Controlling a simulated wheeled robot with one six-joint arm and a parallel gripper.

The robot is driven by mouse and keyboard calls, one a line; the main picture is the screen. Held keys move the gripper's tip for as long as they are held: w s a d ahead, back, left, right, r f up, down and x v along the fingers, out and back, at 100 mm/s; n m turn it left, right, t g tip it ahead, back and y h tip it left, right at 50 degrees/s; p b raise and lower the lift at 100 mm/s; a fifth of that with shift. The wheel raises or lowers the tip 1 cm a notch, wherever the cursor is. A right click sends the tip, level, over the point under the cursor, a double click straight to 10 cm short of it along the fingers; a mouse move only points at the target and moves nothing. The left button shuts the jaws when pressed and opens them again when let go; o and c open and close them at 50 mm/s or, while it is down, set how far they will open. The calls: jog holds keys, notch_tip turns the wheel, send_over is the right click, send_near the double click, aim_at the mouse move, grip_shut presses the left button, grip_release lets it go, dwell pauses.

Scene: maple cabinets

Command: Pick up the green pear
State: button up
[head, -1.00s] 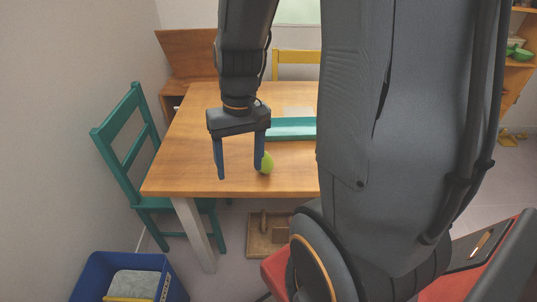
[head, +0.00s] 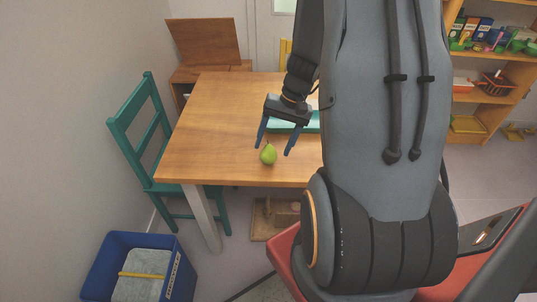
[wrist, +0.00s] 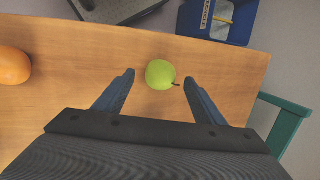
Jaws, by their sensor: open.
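The green pear (head: 268,154) rests on the wooden table (head: 215,135), near its front edge. In the wrist view the pear (wrist: 160,75) lies just beyond and between the fingertips, its stem pointing right. My gripper (head: 275,149) is open and empty, with its two blue fingers pointing down around the pear's place in the head view. In the wrist view my gripper (wrist: 158,79) shows a gap on both sides of the pear. I cannot tell the fingertips' exact height above the table.
An orange fruit (wrist: 13,66) lies on the table. A teal tray (head: 300,127) sits behind my gripper. A green chair (head: 150,135) stands left of the table, and a blue bin (head: 112,250) is on the floor at front left. The table's left part is clear.

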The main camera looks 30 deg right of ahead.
aim_at(271, 151)
jog(key=shift+x, duration=1.7)
jog(key=shift+d, duration=0.1)
jog(key=shift+c, duration=0.3)
jog(key=c, duration=1.1)
jog(key=shift+c, duration=0.2)
